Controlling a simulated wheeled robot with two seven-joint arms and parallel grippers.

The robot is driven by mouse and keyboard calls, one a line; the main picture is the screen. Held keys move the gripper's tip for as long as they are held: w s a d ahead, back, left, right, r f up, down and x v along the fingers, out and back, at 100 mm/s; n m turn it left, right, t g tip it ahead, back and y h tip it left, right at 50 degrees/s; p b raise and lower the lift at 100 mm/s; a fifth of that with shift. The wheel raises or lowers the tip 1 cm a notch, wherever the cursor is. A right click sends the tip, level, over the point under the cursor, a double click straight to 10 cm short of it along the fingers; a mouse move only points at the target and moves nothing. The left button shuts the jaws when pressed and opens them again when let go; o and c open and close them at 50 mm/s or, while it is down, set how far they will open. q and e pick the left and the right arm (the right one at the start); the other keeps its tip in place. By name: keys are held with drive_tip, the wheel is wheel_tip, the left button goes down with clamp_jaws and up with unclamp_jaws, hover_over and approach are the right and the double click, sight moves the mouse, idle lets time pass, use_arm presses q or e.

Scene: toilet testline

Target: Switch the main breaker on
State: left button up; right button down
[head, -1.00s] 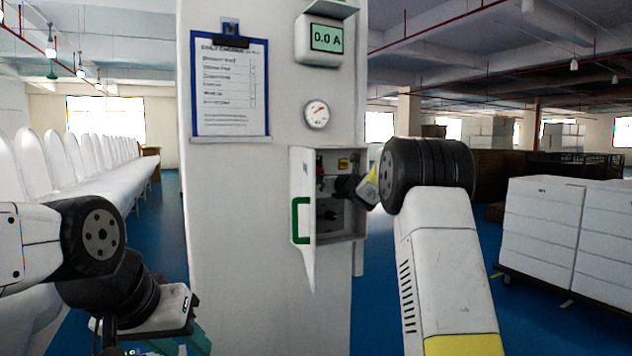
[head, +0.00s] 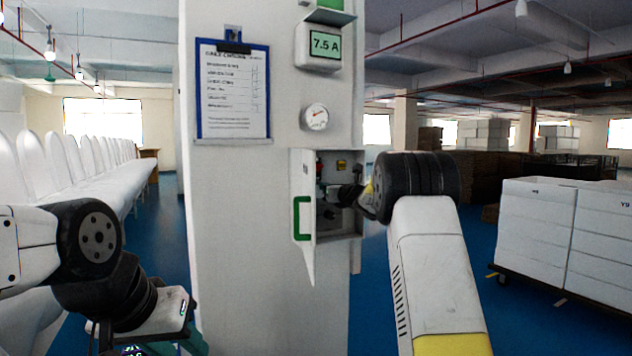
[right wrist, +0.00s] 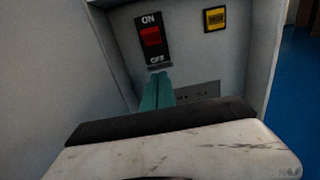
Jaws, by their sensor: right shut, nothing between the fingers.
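The main breaker (right wrist: 151,37) is a red switch on a black plate marked ON above and OFF below, on the back wall of an open grey cabinet (head: 340,237). Its red lever sits nearer the ON mark. My right gripper (right wrist: 158,80) is shut and empty, its teal fingers just below the plate, apart from the lever. In the head view my right wrist hides much of the cabinet's inside. The display (head: 325,44) above reads 7.5 A. My left gripper (head: 192,338) is low at the left, cut off by the frame edge; its fingertips are unclear.
The cabinet door (head: 303,190) with a green handle stands open on the left. A yellow button (right wrist: 214,18) is right of the breaker. A round gauge (head: 315,117) and a clipboard (head: 233,90) are on the column. White boxes (head: 535,230) on a trolley stand right.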

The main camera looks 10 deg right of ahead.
drive_tip(key=s+d+r, duration=0.2)
drive_tip(key=s+r, duration=0.4)
drive_tip(key=r, duration=0.1)
drive_tip(key=shift+d+r, duration=0.15)
drive_tip(key=shift+r, duration=0.2)
